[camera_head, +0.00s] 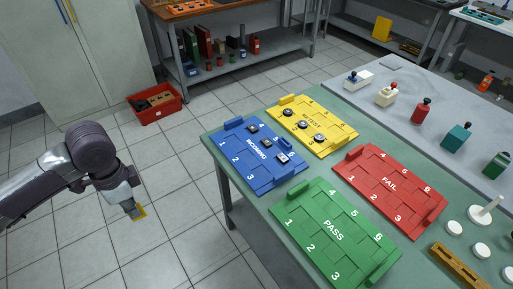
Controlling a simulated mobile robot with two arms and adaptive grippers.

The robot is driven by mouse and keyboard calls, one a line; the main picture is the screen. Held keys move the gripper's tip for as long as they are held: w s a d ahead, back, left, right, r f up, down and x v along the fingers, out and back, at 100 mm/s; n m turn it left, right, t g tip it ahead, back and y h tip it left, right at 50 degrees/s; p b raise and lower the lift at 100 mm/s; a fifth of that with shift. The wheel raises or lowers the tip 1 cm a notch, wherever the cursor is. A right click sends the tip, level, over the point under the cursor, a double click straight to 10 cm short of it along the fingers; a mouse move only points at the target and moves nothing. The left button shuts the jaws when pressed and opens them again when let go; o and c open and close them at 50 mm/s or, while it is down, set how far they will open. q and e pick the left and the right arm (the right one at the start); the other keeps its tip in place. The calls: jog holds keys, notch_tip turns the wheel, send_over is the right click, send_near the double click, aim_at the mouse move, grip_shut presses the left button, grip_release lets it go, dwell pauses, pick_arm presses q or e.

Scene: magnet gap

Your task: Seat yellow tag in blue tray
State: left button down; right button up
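The blue tray (262,178), marked INCOMING with numbered places, lies flat at the left end of the green table. Three small dark-and-light parts sit along its right side, one of them near its lower right. My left gripper (134,210) hangs over the floor, left of the table and well apart from the tray. A small yellow piece, which looks like the yellow tag (140,212), is at its fingertips. The fingers appear closed on it, and most of the piece is hidden. My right gripper is not in view.
A yellow RETEST tray (322,137) with several round parts, a red FAIL tray (402,205) and a green PASS tray (316,250) lie beside the blue one. Bottles and blocks stand on a grey surface behind. A red crate (157,116) sits on the floor.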

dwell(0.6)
pick_arm(q)
jog(key=s+d+r+n, duration=0.3)
jog(key=d+r+n, duration=0.1)
jog(key=d+n, duration=0.6)
jog(key=shift+s+r+n, duration=0.2)
jog(key=shift+s+n, duration=0.15)
jog(key=shift+n, duration=0.55)
